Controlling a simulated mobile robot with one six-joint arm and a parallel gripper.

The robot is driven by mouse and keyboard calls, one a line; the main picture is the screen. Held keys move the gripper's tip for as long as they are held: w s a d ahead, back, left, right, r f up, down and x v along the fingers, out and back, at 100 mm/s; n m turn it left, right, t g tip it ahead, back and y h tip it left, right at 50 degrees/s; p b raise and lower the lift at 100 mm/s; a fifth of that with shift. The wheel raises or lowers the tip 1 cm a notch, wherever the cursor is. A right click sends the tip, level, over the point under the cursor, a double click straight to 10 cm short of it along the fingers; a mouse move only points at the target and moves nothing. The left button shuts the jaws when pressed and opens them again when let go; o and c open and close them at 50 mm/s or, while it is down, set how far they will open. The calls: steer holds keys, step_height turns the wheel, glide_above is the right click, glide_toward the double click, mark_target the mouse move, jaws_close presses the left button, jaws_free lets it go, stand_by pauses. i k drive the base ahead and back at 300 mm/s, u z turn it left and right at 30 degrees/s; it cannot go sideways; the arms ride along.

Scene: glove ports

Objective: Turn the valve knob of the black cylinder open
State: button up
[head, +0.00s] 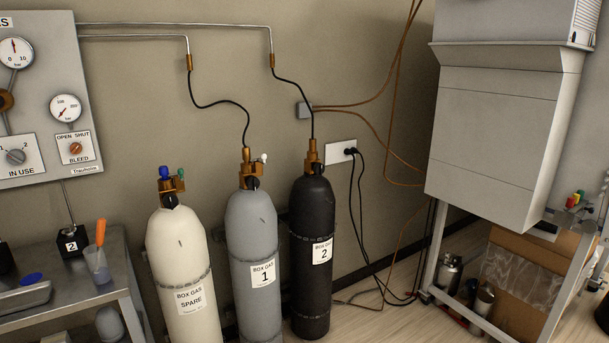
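The black cylinder (309,215) stands upright against the back wall, right of two other cylinders, and its label reads "BOX GAS 2". A brass valve (313,155) sits on its top, with a black hose (309,100) running up from it to the wall pipe. I cannot make out a separate knob on this valve; it may be turned away from me or hidden. A dark round part shows at the valve's base. My gripper is not in view.
A grey cylinder (253,235) labelled 1 with a white knob (264,157) and a cream spare cylinder (180,260) stand close on the left. A metal bench (115,275) is at left. A grey cabinet (495,130) on a frame is at right. Cables hang between.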

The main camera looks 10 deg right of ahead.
mark_target(318, 169)
steer(key=u, duration=0.6)
steer(key=i, duration=0.7)
steer(key=u, duration=0.3)
